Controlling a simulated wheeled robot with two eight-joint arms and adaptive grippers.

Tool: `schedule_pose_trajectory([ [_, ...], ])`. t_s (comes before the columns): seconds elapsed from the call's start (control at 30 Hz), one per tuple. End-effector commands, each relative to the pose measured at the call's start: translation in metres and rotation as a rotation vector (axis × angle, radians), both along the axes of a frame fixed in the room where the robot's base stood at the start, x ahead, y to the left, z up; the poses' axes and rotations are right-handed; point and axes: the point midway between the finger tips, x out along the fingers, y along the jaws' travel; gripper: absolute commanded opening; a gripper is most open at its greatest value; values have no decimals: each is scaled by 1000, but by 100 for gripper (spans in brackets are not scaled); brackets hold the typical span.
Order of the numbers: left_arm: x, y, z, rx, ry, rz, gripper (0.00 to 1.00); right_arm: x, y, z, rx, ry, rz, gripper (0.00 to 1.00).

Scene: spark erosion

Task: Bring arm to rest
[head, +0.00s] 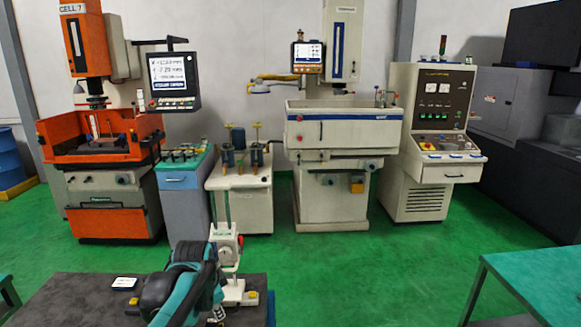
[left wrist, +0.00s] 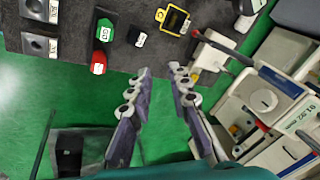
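My left arm (head: 185,285), teal and black, comes in at the bottom of the head view and lies over the dark bench top. Its gripper is small and partly hidden there, near the bench's front. In the left wrist view my left gripper (left wrist: 160,72) shows two grey fingers standing well apart, with nothing between them. The fingertips overlap the edge of the dark bench top (left wrist: 120,60) in that picture; I cannot tell their height. My right arm and right gripper are in neither view.
A white stand (head: 227,248) rises from the bench beside my arm. In the wrist view, a green-and-red gauge (left wrist: 103,40), a yellow-framed item (left wrist: 173,20) and grey blocks (left wrist: 39,43) lie on the bench. Machines line the back wall; green floor lies between. A green table (head: 540,275) stands right.

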Motion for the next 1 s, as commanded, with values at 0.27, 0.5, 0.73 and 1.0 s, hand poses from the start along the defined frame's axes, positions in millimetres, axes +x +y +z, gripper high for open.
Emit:
schedule_pose_trajectory([
  [0.27, -115, -10, -33, -178, -135, 392, 19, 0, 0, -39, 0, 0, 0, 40],
  [0.5, -188, -15, -85, -351, -228, 677, 19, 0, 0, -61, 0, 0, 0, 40],
  [0.73, -213, -16, -110, -432, -261, 794, 19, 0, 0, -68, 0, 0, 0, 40],
  [1.0, -214, -16, -110, -438, -262, 801, 19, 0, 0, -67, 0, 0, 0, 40],
])
